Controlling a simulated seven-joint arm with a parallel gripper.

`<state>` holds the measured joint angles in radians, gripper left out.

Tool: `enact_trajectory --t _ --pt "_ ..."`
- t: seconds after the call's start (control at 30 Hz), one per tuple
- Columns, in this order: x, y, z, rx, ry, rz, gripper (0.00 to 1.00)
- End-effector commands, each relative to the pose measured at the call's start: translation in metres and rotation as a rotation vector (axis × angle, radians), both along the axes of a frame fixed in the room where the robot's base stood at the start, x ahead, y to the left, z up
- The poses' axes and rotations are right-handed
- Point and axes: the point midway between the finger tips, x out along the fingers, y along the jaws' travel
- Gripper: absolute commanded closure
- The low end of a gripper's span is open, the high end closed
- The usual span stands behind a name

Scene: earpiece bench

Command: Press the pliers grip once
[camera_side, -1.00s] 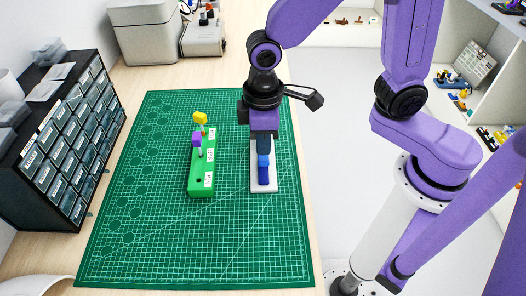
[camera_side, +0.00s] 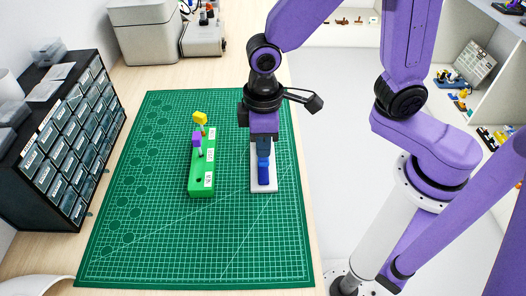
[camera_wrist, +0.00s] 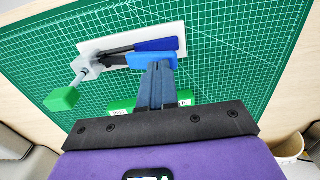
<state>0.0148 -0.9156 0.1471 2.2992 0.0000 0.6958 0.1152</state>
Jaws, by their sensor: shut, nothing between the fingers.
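The pliers lie on a white base plate (camera_wrist: 92,48), which also shows in the side view (camera_side: 256,187). In the wrist view they have a dark blue grip (camera_wrist: 158,45) and a brighter blue grip (camera_wrist: 145,62) below it, with dark metal towards the left. In the side view the blue grips (camera_side: 264,175) stick out below my gripper (camera_side: 263,156). My gripper is shut and empty. In the wrist view its fingertips (camera_wrist: 160,68) are at the edge of the brighter grip, at or very near contact. A green block (camera_wrist: 62,100) on a grey stem is at the jaw end.
A green rack (camera_side: 200,178) stands left of the pliers, with yellow (camera_side: 200,117) and purple (camera_side: 197,139) topped pieces in it. The green cutting mat (camera_side: 240,245) is bare in front. A black drawer cabinet (camera_side: 62,140) stands at the left.

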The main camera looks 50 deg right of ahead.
Motion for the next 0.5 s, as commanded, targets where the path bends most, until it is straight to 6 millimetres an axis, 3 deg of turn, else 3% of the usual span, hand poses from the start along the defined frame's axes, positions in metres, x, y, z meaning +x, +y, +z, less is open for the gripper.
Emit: enact_trajectory --t 0.5 --pt "0.000 0.000 -0.014 -0.001 0.001 0.000 1.00"
